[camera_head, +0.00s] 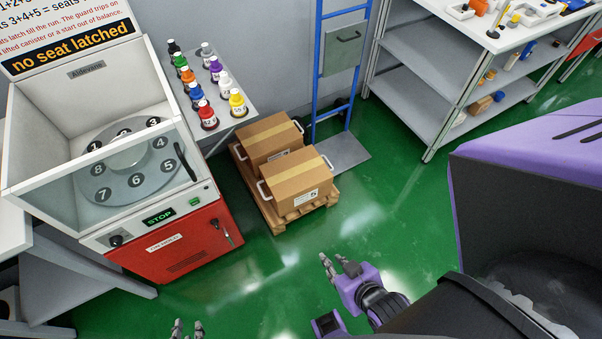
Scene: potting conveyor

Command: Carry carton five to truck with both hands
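Two brown cardboard cartons with tan tape and white side handles sit side by side on a wooden pallet (265,205). My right gripper (338,262) is open and empty, in front of the cartons. My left gripper (188,328) shows only its fingertips at the bottom edge, apart and empty.
A white-and-red machine (185,245) with a numbered carousel stands at left. A small shelf (233,112) of coloured bottles is beside the cartons. A grey shelving bench (425,95) stands at right. Green floor (370,205) is clear in front of the toe plate.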

